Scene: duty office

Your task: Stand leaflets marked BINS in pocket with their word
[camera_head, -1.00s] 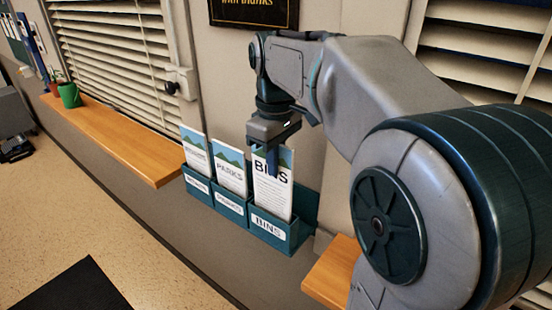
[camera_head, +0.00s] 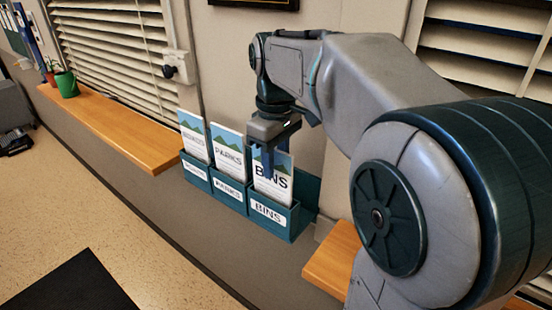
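The BINS leaflet (camera_head: 272,186) stands upright in the right-hand pocket (camera_head: 270,213), whose front label also reads BINS. Its lower part is hidden inside the pocket. My gripper (camera_head: 268,162) points down over the top of this leaflet, with one finger against its printed face beside and over the word. The other finger is hidden behind the leaflet. The gripper looks shut on it. No other BINS leaflet shows.
A PARKS leaflet (camera_head: 228,153) stands in the middle pocket labelled PARKS (camera_head: 228,191). Another leaflet (camera_head: 194,137), its word hard to read, stands in the left pocket. A wooden shelf (camera_head: 125,134) with a green pot (camera_head: 67,84) runs left.

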